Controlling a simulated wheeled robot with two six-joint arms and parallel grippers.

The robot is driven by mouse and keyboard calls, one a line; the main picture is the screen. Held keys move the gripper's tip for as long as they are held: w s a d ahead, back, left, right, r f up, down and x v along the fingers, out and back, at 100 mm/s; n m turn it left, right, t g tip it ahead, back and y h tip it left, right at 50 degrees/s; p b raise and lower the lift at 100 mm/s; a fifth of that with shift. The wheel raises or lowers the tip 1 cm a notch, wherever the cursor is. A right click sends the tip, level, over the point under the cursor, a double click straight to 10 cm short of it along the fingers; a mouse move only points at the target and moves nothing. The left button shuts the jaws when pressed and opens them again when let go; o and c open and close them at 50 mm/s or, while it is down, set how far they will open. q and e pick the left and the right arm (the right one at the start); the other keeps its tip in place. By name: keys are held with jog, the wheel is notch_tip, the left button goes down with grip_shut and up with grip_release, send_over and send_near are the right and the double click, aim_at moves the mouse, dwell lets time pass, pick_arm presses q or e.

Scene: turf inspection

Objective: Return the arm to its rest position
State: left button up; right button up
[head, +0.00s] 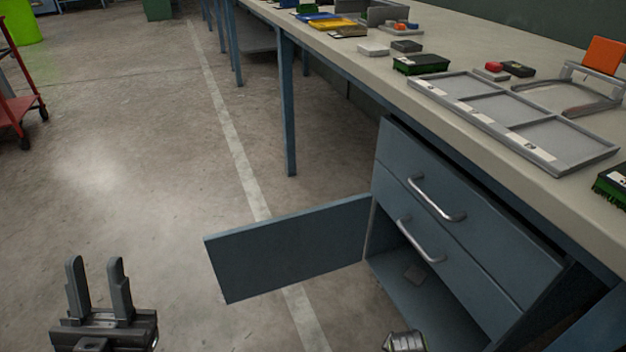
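My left gripper (98,290) shows at the lower left, over the bare floor. Its two grey fingers point up in the picture and stand apart, with nothing between them. It is clear of the bench and of the open cabinet door. Only a small metal part, possibly of my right arm, shows at the bottom edge below the cabinet. My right gripper's fingers are not visible.
A blue cabinet (475,215) under the bench (345,45) has its door (290,248) swung open to the left. A grey tray (515,118), turf samples (420,64) and small blocks lie on the bench. A red cart (20,90) stands far left. The floor between is free.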

pick_arm(q)
jog(key=w+a+f+n+g+y+p, duration=0.2)
jog(key=w+f+n+g+y+p, duration=0.25)
jog(key=w+f+g+p, duration=0.4)
notch_tip(320, 180, down, 18)
jog(key=a+g+y+p, duration=0.2)
jog(key=g+p, duration=0.5)
jog(key=p, duration=0.3)
jog(key=s+a+f+g+p, duration=0.2)
jog(key=s+f+g+p, duration=0.65)
jog(key=s+f, duration=0.4)
jog(key=s+n+g+p, duration=0.1)
jog(key=s+g+p, duration=0.4)
jog(key=s, duration=1.4)
jog(key=shift+s+f+g+p, duration=0.15)
jog(key=shift+f+g+p, duration=0.15)
jog(key=shift+f+p, duration=0.1)
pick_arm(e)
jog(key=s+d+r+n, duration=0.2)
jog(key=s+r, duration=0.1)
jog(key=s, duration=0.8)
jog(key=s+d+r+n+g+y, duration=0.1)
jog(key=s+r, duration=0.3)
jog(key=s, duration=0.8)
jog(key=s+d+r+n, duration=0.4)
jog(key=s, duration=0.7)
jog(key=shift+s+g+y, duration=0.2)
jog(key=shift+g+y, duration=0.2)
